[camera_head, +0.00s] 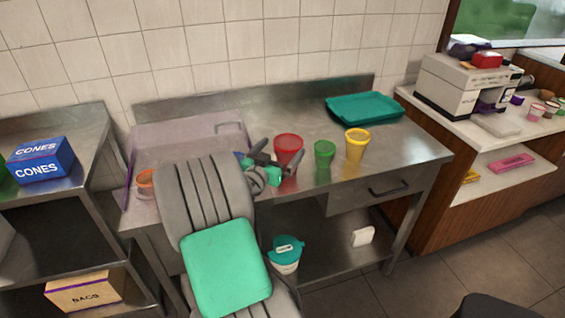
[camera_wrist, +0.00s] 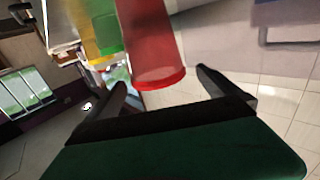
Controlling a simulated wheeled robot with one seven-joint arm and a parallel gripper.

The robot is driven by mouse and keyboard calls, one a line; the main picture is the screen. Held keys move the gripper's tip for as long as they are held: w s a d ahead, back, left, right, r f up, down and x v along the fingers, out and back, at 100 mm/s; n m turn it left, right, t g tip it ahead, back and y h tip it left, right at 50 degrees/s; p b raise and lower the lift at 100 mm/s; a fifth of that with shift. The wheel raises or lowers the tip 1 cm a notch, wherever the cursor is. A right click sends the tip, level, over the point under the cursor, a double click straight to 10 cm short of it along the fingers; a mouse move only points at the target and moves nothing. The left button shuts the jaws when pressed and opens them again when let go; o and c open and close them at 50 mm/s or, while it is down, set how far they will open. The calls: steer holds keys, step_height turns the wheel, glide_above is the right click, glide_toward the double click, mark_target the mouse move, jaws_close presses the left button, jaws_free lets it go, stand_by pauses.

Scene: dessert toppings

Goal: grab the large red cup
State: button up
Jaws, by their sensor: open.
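The large red cup (camera_head: 288,149) stands upright on the steel table, left of a green cup (camera_head: 324,155) and a yellow cup (camera_head: 356,146). My gripper (camera_head: 275,160) is at the cup's left side in the head view. In the wrist view my gripper (camera_wrist: 160,85) is open, and the red cup (camera_wrist: 152,45) shows ahead of the gap between the fingers, its rim near the fingertips. The green cup (camera_wrist: 107,35) shows behind it to the left. I cannot tell whether a finger touches the cup.
A teal tray (camera_head: 364,107) lies at the table's back right. A small orange cup (camera_head: 145,181) is at the left, partly hidden by my arm. The steel table (camera_head: 400,152) is bare right of the yellow cup. A wall rises behind.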

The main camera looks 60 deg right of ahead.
mark_target(293, 137)
steer(key=d, duration=0.2)
steer(key=d+p, duration=0.1)
steer(key=d, duration=0.2)
steer(key=d+p, duration=0.1)
steer(key=d, duration=0.1)
steer(key=shift+s+d+f, duration=0.1)
steer(key=shift+s+d, duration=0.15)
steer(key=shift+d, duration=0.05)
steer(key=shift+w+a, duration=0.1)
steer(key=shift+c, duration=0.7)
steer(key=c, duration=1.6)
